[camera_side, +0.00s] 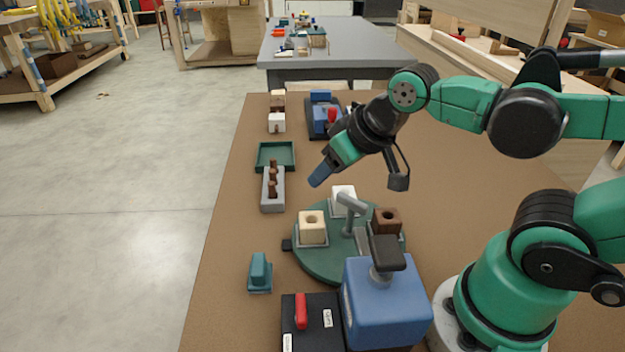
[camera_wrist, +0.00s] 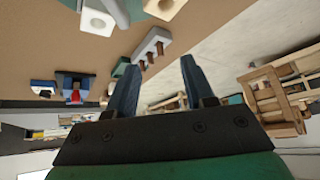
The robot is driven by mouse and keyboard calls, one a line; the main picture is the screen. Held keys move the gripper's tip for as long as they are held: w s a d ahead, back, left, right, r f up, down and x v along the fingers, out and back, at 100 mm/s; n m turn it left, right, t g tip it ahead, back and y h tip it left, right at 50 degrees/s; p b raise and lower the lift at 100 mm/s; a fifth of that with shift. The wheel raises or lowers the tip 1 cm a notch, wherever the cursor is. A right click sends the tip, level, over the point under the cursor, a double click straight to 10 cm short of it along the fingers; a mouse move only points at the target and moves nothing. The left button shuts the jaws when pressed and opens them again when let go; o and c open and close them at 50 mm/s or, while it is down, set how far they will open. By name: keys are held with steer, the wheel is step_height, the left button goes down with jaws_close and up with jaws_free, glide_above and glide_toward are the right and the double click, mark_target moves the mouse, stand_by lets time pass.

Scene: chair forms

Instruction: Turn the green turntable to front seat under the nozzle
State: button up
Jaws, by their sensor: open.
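The round green turntable (camera_side: 325,268) lies on the brown bench in the side view. A cream block (camera_side: 312,230) sits at its left, a white block (camera_side: 343,193) at its back and a brown block (camera_side: 387,216) at its right, each with a hole visible or partly hidden. The grey nozzle arm (camera_side: 352,202) reaches over the turntable and partly covers the white block. My gripper (camera_side: 319,178) is in the air behind the turntable, apart from it. In the wrist view its two blue fingers (camera_wrist: 160,64) are spread with nothing between them.
A blue box (camera_side: 390,312) with a black handle stands in front of the turntable, beside a black box (camera_side: 312,335) with a red switch. A teal piece (camera_side: 260,270) is at left. A grey pegged holder (camera_side: 273,202), green tray (camera_side: 276,144) and blue-red fixture (camera_side: 322,103) are farther back.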

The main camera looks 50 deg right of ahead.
steer(key=shift+d, duration=0.35)
